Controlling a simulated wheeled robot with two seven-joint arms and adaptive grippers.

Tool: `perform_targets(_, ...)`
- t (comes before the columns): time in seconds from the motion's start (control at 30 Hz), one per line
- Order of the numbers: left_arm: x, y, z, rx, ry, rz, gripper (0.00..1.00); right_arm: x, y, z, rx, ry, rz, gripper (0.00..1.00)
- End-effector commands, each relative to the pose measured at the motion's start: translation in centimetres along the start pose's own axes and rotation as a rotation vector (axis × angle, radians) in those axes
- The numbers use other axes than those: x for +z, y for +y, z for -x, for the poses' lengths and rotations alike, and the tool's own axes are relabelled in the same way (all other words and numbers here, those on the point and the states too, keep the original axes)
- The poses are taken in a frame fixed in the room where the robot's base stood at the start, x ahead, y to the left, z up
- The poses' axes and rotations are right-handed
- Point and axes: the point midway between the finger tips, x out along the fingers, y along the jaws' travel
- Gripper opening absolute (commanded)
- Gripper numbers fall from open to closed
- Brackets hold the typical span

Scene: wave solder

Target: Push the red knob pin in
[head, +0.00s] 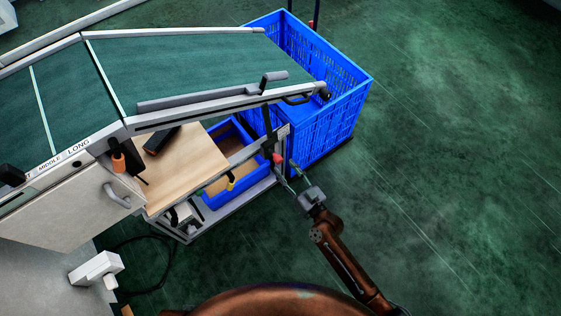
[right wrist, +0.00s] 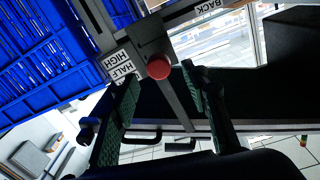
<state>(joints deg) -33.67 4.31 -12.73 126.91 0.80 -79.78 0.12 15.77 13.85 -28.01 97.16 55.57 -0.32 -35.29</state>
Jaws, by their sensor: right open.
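The red knob pin (right wrist: 159,68) is a round red knob on a dark metal post, seen in the right wrist view. In the head view it shows as a small red spot (head: 277,158) on the frame upright near the blue crate. My right gripper (head: 297,174) is open in front of the upright. In the wrist view its two green-padded fingers (right wrist: 160,79) lie to either side of the knob in the picture. I cannot tell whether they touch it or how deep the pin sits. My left gripper is not in view.
A blue crate (head: 355,100) stands right behind the post, under the end of the sloped green conveyor (head: 180,62). A blue bin (head: 213,199) and a wooden shelf (head: 185,160) lie left of the post. Floor to the right is clear.

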Motion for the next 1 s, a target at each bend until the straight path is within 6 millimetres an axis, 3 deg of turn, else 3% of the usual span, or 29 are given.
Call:
perform_targets(0.23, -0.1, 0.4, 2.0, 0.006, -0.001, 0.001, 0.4, 0.2, 0.1, -3.2, 0.002, -0.001, -0.003, 0.41)
perform_targets(0.6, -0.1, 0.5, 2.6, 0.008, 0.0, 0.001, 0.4, 0.1, 0.1, -3.8, 0.001, -0.002, -0.001, 0.41)
perform_targets(1.0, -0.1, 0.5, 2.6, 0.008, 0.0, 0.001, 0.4, 0.2, 0.1, -3.8, 0.001, -0.002, -0.001, 0.15)
